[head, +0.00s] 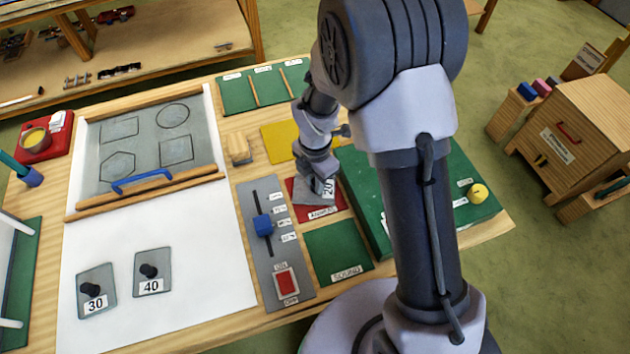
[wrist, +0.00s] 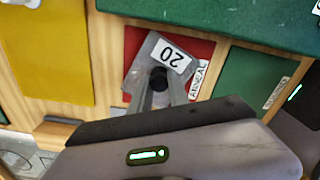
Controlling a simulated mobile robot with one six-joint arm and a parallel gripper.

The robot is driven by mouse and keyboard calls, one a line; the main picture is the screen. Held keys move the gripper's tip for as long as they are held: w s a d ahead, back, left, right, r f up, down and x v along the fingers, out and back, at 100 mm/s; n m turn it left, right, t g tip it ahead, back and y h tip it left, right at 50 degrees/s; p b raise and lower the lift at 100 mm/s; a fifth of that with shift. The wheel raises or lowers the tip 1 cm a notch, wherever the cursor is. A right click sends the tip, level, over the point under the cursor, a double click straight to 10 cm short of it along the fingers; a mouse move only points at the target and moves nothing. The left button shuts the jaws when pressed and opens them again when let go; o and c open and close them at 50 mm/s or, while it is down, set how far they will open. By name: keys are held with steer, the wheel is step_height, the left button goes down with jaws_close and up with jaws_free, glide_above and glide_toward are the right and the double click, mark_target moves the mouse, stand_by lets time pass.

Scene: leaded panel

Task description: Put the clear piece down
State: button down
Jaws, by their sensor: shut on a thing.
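A grey, see-through-looking piece with a black knob and a white label "20" (wrist: 145,72) is at my gripper (wrist: 162,90). My gripper is shut on its knob. The piece is over the red mat marked ANNEAL (wrist: 199,50), turned at an angle to it. In the head view the piece (head: 306,196) and the red mat (head: 336,204) show below my gripper (head: 322,178), partly hidden by my arm. I cannot tell whether the piece touches the mat.
Pieces labelled 30 (head: 97,290) and 40 (head: 153,272) lie on the white sheet (head: 205,255). The green SOUND mat (head: 338,250) is bare. A grey slider panel (head: 262,225) stands left of the red mat, a raised green board (head: 462,165) to its right, a yellow mat (head: 280,143) behind.

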steer(key=shift+f, duration=0.15)
steer(key=c, duration=1.2)
jaws_free()
steer(key=shift+c, duration=0.2)
steer(key=s+d+r+m+t+p, duration=0.15)
steer(key=r+m, duration=0.35)
steer(key=r, duration=0.7)
steer(key=s+d+r+m+p, duration=0.2)
steer(key=r+m, duration=0.2)
steer(key=r, duration=0.7)
steer(key=s+d+r+m+t+y, duration=0.1)
steer(key=s+r+m, duration=0.4)
steer(key=m, duration=0.5)
steer(key=s+d+r+m+t+y, duration=0.1)
steer(key=s+d+r+m+t, duration=0.2)
steer(key=s+m, duration=0.6)
step_height(320, 180, up, 2)
steer(key=shift+s+m, duration=0.4)
steer(key=shift+m, duration=0.7)
